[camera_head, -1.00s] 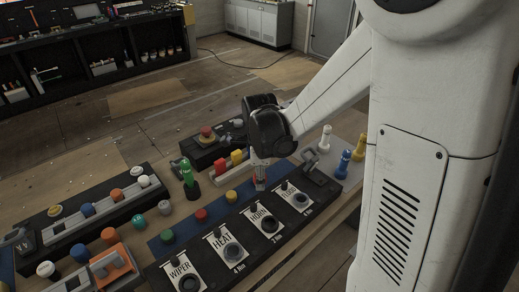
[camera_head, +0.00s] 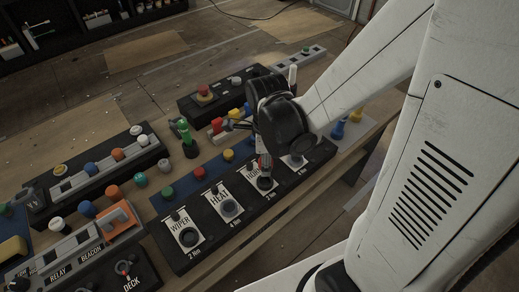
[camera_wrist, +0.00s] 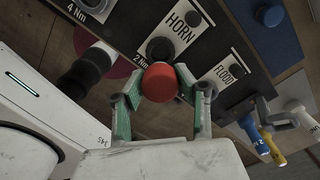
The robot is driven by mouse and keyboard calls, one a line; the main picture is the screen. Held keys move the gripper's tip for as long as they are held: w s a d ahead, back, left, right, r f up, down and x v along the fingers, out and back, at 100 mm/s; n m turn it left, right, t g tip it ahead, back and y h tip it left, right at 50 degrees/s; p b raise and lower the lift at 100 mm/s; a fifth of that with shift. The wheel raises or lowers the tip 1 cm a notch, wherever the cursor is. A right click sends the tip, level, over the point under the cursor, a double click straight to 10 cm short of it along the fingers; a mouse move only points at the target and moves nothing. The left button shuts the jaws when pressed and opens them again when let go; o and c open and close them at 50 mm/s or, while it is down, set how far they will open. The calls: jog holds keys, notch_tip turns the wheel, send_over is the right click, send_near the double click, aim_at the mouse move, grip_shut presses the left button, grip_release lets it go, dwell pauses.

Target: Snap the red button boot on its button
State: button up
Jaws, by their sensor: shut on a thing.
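The red button boot (camera_wrist: 161,82) is a round red cap held between the green-padded fingers of my gripper (camera_wrist: 158,96). In the wrist view the boot overlaps the near edge of the black HORN button (camera_wrist: 160,49), which stays partly visible; I cannot tell whether they touch. In the head view my gripper (camera_head: 263,163) is over the HORN plate, with a little red showing between its fingertips. The HORN button (camera_head: 265,184) shows as a dark ring just in front of it. The FLOOD button is mostly hidden behind a finger in the wrist view.
The black panel also carries the WIPER button (camera_head: 189,237) and the HEAT button (camera_head: 230,208). Behind it a blue mat (camera_head: 182,188) holds green, red and yellow caps. Blue and yellow pieces (camera_head: 338,130) stand to the right. Other switch boxes crowd the left.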

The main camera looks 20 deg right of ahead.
jog(key=b, duration=0.5)
send_over(265, 183)
jog(key=shift+f, duration=2.45)
jog(key=shift+f+b, duration=0.7)
jog(key=shift+f, duration=0.05)
jog(key=shift+f+b, duration=0.3)
jog(key=shift+b, duration=0.05)
jog(key=o, duration=1)
jog(key=shift+r, duration=0.1)
jog(key=shift+r, duration=5.95)
